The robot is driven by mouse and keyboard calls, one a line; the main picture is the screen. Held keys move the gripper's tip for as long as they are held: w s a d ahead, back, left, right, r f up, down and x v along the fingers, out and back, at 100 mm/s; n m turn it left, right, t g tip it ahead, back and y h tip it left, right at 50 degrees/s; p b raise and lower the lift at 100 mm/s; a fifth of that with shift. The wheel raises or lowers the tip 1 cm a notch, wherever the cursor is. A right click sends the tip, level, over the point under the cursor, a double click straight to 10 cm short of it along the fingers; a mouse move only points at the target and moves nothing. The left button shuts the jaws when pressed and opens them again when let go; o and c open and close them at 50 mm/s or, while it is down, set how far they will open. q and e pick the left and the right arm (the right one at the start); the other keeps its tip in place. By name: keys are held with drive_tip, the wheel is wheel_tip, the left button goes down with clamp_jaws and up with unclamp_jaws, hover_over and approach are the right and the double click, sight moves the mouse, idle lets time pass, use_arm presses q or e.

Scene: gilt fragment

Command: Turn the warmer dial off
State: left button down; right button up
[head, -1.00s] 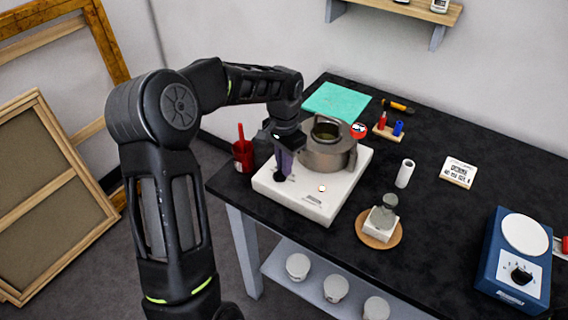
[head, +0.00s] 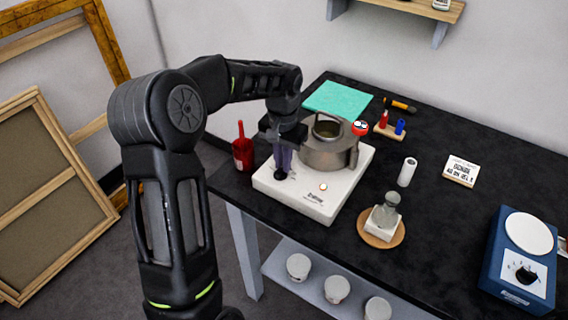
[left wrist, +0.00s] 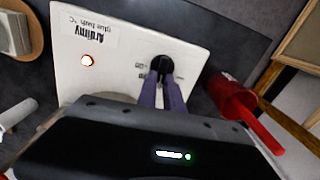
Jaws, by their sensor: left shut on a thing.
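The white warmer (head: 305,200) stands near the left end of the black table, with a grey metal pot (head: 327,150) on it. Its black dial (head: 280,174) is on the top face, at the left front corner. The dial also shows in the left wrist view (left wrist: 161,64), where the marks beside it are too small to read. A small lamp (left wrist: 87,60) on the warmer glows orange-red. My left gripper (left wrist: 165,78) points down with its purple fingers shut on the dial, one at each side. It also shows in the head view (head: 282,160). My right gripper is not in view.
A red bottle-shaped container (head: 243,150) stands close left of the warmer. A teal mat (head: 338,99) lies behind. A white cylinder (head: 407,171), a wooden coaster (head: 381,227) with a small flask, and a blue device (head: 520,260) stand to the right.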

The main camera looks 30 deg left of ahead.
use_arm(q)
drive_tip(key=n, duration=0.2)
drive_tip(key=n+b, duration=0.1)
drive_tip(key=shift+a+n, duration=0.25)
drive_tip(key=shift+n, duration=0.15)
drive_tip(key=n, duration=0.3)
drive_tip(key=shift+s+a+n, duration=0.1)
drive_tip(key=shift+a+n, duration=0.1)
drive_tip(key=shift+n, duration=0.1)
drive_tip(key=n, duration=0.3)
drive_tip(key=shift+s+a+r+n+b, duration=0.1)
drive_tip(key=shift+s+a+n+b, duration=0.1)
drive_tip(key=shift+n+b, duration=0.1)
drive_tip(key=shift+s+n, duration=0.2)
drive_tip(key=shift+n, duration=1.3)
drive_tip(key=c, duration=1.5)
unclamp_jaws()
